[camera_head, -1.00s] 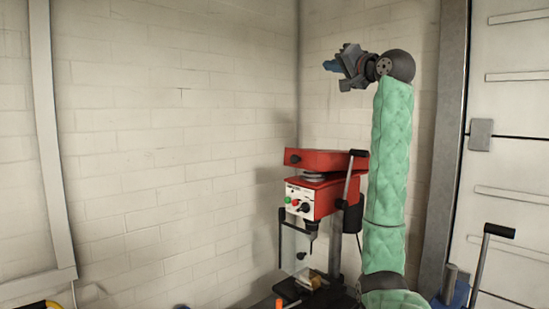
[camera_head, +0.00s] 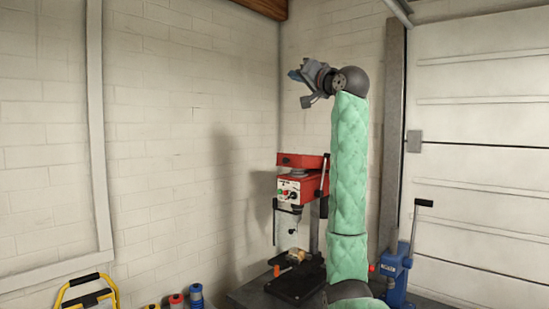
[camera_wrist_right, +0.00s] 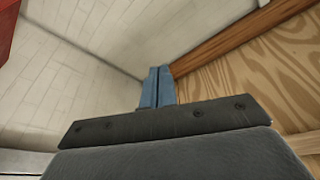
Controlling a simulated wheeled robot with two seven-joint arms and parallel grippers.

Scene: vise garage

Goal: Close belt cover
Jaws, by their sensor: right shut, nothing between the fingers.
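The red belt cover (camera_head: 302,160) sits at the top of a drill press (camera_head: 290,190) in the corner. A gap shows between the cover and the red head below, with a grey pulley (camera_head: 299,173) in it, so the cover looks raised. My right gripper (camera_head: 295,75) is high above the cover, apart from it, pointing left. In the right wrist view its blue fingers (camera_wrist_right: 157,88) are together and empty. A red surface, possibly the cover, shows at that view's upper left edge. My left gripper is not in view.
The drill press stands on a dark bench (camera_head: 258,292). A blue arbor press (camera_head: 396,272) with a lever is to the right. A yellow-and-black item (camera_head: 88,290) and several spools (camera_head: 180,299) are at the lower left. The walls behind are bare.

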